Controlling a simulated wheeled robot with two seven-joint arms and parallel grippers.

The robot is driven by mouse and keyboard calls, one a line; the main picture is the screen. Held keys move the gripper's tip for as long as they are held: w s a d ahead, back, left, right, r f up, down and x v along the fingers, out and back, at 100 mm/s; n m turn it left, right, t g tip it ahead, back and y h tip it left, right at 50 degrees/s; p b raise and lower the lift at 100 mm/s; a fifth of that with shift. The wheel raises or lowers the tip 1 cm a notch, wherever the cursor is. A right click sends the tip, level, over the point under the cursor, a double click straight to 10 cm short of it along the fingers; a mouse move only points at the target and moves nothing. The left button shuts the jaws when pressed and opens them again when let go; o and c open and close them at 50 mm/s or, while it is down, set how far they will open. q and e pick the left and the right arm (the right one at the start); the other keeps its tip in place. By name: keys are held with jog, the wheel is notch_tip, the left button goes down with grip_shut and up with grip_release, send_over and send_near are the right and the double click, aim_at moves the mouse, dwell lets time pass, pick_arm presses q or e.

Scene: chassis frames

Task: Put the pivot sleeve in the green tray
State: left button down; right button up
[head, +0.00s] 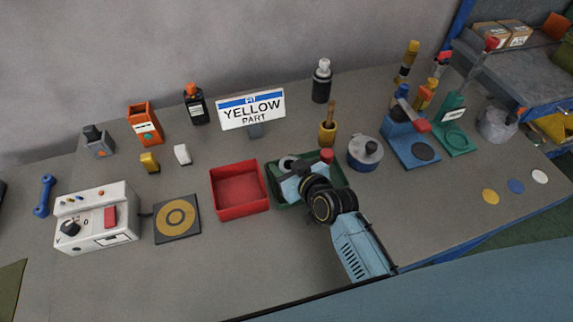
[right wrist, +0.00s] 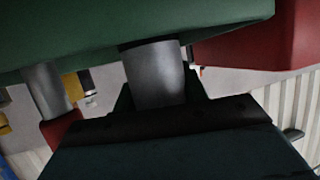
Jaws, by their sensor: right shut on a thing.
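The green tray (head: 336,183) stands on the table just right of the red tray (head: 250,205). It shows large at the top of the right wrist view (right wrist: 100,32). My right gripper (head: 291,174) is over the green tray and hides much of its inside. It is shut on a grey cylindrical part, apparently the pivot sleeve (right wrist: 155,78), which lies between its dark fingers in the right wrist view. A grey round end (head: 287,162) shows at the gripper's tip in the head view. I cannot tell whether the part touches the tray. My left gripper is not in view.
A yellow part sign (head: 251,108) stands behind the trays. The table front is clear left of my right arm.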

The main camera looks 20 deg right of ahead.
jog(key=shift+f, duration=0.1)
jog(key=o, duration=1.1)
jog(key=p+v, duration=0.1)
jog(key=v, duration=1.1)
